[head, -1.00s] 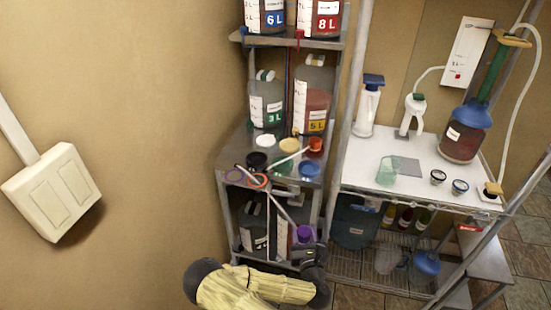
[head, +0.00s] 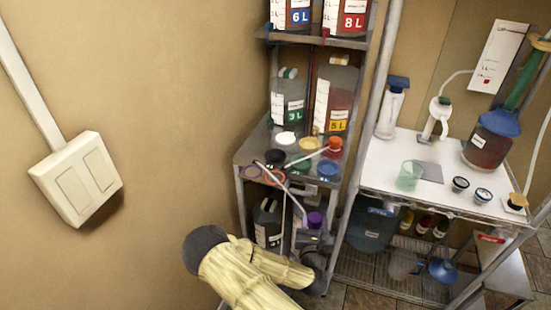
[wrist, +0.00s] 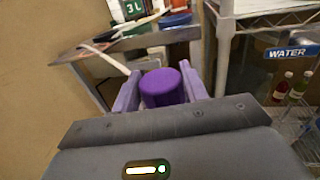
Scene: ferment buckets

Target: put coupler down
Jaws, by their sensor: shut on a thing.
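The coupler appears to be the purple cylinder (head: 315,219), with a pale thin tube (head: 284,185) near it that reaches up to the metal shelf top (head: 243,156). My gripper (head: 314,238) is shut on it, in front of the shelf and below the top's front edge. In the wrist view the purple coupler (wrist: 163,88) stands roughly upright between my two finger pads (wrist: 162,91). Its lower part is hidden by my gripper body.
Lids sit on the shelf top, among them a blue one (head: 328,170) and a black one (head: 275,156). Jugs marked 3 L (head: 288,98) and 5 L (head: 336,100) stand behind. A white worktop (head: 390,165) is at right, with a metal post (head: 375,110) between.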

